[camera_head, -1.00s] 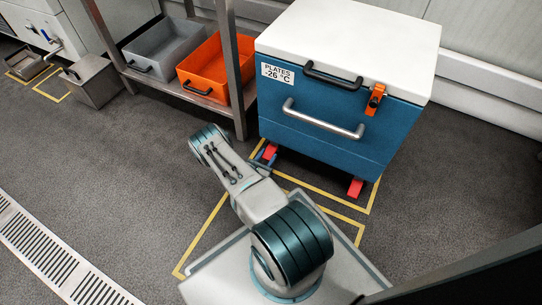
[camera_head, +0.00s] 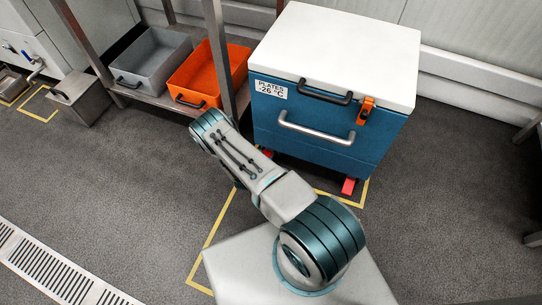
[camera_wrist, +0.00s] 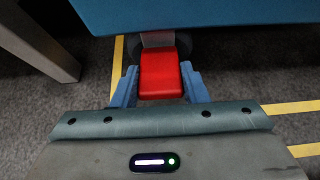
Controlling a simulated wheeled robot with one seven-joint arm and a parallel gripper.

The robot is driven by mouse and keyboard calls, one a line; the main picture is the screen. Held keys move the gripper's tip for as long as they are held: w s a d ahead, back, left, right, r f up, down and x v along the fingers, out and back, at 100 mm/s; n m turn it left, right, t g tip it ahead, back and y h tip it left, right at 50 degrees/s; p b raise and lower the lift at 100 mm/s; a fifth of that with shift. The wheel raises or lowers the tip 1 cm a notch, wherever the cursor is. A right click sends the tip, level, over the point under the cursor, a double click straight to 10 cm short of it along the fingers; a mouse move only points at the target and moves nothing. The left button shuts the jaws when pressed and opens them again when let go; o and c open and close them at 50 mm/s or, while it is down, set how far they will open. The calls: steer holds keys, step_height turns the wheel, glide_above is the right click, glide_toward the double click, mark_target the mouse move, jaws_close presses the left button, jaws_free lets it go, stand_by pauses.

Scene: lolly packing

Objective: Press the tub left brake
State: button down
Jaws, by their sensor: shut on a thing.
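The tub (camera_head: 325,137) is a blue chest with a white lid and a "PLATES -26 °C" label. Its left brake is a red pedal (camera_wrist: 161,75) at the tub's lower front edge, in the middle of the wrist view. My gripper (camera_wrist: 160,82) has its blue fingers on both sides of this red pedal and is shut on it. In the head view my arm hides the gripper and most of the left pedal. The right brake, another red pedal (camera_head: 348,186), shows under the tub's right front corner.
A steel rack post (camera_wrist: 35,40) stands close to the left of my gripper. A grey bin (camera_head: 150,62) and an orange bin (camera_head: 207,75) sit on the rack's low shelf. Yellow tape (camera_head: 213,237) marks the floor around the tub. Open floor lies in front and right.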

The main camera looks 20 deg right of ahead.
stand_by(0.4)
steer(key=c, duration=0.8)
jaws_free()
steer(key=shift+c, duration=0.2)
steer(key=p+v, duration=0.4)
steer(key=v, duration=0.9)
steer(key=shift+s+a+r+p, duration=0.2)
steer(key=shift+r+p, duration=0.1)
steer(key=shift+p, duration=0.1)
